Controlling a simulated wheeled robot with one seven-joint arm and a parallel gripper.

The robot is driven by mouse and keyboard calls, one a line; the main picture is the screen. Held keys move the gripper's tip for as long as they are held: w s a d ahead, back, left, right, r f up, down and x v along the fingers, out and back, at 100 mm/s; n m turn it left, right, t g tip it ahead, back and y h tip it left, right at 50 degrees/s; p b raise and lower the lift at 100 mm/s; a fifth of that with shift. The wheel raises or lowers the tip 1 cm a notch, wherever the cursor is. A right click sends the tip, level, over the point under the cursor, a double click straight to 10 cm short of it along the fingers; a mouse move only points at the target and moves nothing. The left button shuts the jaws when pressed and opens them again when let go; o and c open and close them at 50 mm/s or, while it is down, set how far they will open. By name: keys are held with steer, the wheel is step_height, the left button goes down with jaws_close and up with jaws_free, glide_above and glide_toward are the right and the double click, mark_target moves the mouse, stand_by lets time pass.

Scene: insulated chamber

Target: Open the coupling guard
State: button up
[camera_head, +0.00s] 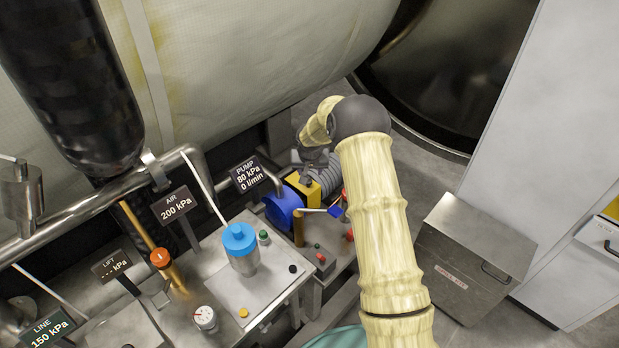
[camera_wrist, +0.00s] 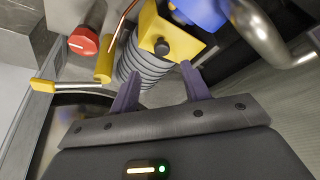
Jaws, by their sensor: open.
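The coupling guard appears to be the yellow cover (camera_head: 303,190) beside the blue pump body (camera_head: 284,207). In the wrist view the yellow cover (camera_wrist: 182,37) has a dark round knob (camera_wrist: 162,48) on its face and looks closed over what is behind it. My gripper (camera_wrist: 158,82) is open and empty, its two purple-grey fingers pointing at the cover, one to either side of the knob and short of it. In the head view my arm hides most of the gripper.
A ribbed grey motor (camera_wrist: 140,65) lies below the cover in the wrist view. A red knob (camera_wrist: 84,40), a yellow cylinder (camera_wrist: 104,66) and a bent metal pipe (camera_wrist: 265,35) are close by. A bench with a blue-capped cylinder (camera_head: 240,245) stands to the left; a grey box (camera_head: 470,255) stands right.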

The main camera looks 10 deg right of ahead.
mark_target(309, 182)
steer(key=p+x, duration=0.1)
steer(key=x, duration=0.6)
steer(key=shift+w+a+f, duration=0.1)
steer(key=shift+a+f, duration=0.1)
steer(key=shift+f, duration=0.05)
